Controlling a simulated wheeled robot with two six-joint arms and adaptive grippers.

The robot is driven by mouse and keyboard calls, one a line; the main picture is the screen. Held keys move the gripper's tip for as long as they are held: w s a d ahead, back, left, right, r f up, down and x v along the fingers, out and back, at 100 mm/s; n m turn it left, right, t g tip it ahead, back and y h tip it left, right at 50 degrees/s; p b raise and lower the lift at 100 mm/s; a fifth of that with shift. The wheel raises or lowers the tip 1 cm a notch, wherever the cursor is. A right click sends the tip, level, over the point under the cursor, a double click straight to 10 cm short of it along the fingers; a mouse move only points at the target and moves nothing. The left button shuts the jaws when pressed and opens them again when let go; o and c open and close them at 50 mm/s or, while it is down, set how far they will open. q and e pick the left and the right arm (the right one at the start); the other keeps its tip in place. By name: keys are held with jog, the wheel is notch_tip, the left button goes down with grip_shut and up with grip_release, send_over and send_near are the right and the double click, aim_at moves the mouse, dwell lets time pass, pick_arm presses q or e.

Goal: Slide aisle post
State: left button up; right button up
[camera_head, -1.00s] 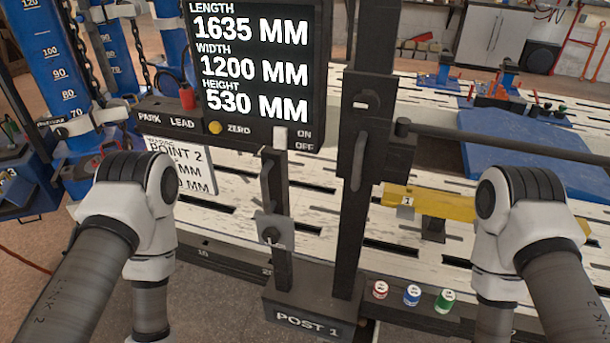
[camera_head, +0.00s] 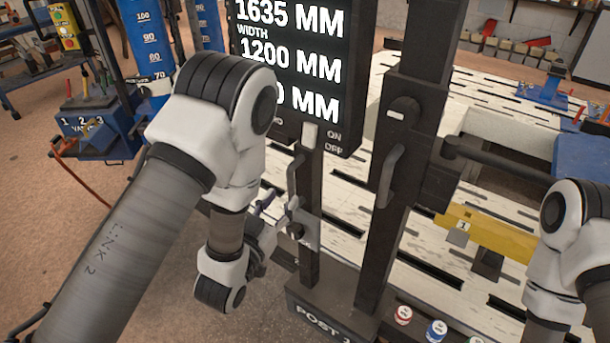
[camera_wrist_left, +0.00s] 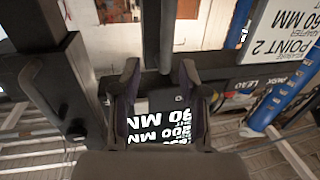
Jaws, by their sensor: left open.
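The aisle post (camera_head: 375,255) is a dark upright on a base (camera_head: 322,318) marked POST 1. A slimmer dark upright (camera_head: 309,225) with a vertical bar handle (camera_head: 293,172) stands left of it on the same base. Another curved handle (camera_head: 388,178) is on the thick upright. My left gripper (camera_head: 280,208) is open beside the slim upright, just below its handle. In the left wrist view its open fingers (camera_wrist_left: 160,70) point toward a dark vertical bar (camera_wrist_left: 166,35); contact cannot be told. My right arm shows at the right edge; its gripper is out of view.
A display screen (camera_head: 290,45) with measurements hangs behind my left arm. A slotted white bench (camera_head: 450,290) with a yellow bar (camera_head: 490,235) lies to the right. Red (camera_head: 402,315) and blue (camera_head: 436,330) canisters stand at its front edge. Blue equipment (camera_head: 95,130) stands at left.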

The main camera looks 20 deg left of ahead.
aim_at(289, 183)
pick_arm(q)
jog(key=shift+w+a+r+p, duration=0.35)
jog(key=shift+w+a+r, duration=0.1)
jog(key=shift+w+a, duration=0.15)
jog(key=w, duration=0.2)
jog(key=w+d, duration=0.1)
jog(key=w+p, duration=0.1)
jog(key=w, duration=0.1)
jog(key=shift+w+d+f, duration=0.3)
jog(key=shift+w+d, duration=0.1)
jog(key=shift+w, duration=0.25)
jog(key=shift+s+a, duration=0.1)
jog(key=shift+a, duration=0.15)
jog(key=shift+d, duration=0.1)
grip_shut()
pick_arm(e)
jog(key=shift+s+a+r, duration=0.2)
jog(key=shift+a+r, duration=0.05)
jog(key=shift+r, duration=0.25)
jog(key=shift+s+a+r, duration=0.2)
jog(key=shift+r, duration=0.3)
